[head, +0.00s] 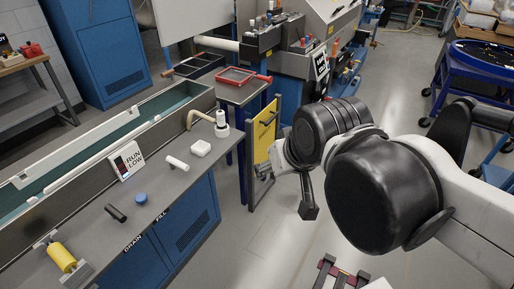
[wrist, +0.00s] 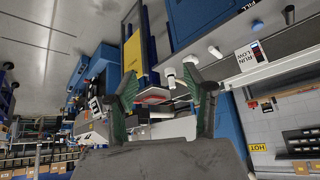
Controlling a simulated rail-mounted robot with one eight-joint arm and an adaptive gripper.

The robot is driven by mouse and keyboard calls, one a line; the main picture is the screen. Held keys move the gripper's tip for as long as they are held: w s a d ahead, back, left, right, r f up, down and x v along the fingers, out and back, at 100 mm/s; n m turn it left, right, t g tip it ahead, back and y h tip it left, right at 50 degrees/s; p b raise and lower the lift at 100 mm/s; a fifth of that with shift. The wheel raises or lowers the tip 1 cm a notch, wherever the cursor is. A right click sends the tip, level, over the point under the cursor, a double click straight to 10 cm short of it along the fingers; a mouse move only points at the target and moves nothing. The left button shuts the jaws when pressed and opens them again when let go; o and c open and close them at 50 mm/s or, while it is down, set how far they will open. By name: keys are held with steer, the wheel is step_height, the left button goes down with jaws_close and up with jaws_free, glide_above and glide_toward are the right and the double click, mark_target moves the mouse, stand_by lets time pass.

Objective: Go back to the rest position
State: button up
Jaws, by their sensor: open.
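My gripper (wrist: 162,82) shows in the wrist view with its two dark green-edged fingers spread wide. Nothing is between the fingers. In the head view my arm reaches in from the right, and its end hangs in the air right of the bench (head: 155,195), in front of the yellow panel (head: 265,132). The fingertips are small and partly hidden by my own wrist there.
A red tray (head: 236,76) lies behind. Floor (head: 240,250) below my arm is mostly clear.

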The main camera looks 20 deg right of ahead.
steer(key=shift+s+f, duration=0.55)
step_height(320, 180, down, 3)
steer(key=b, duration=0.2)
steer(key=shift+r+b, duration=0.15)
steer(key=shift+b, duration=0.2)
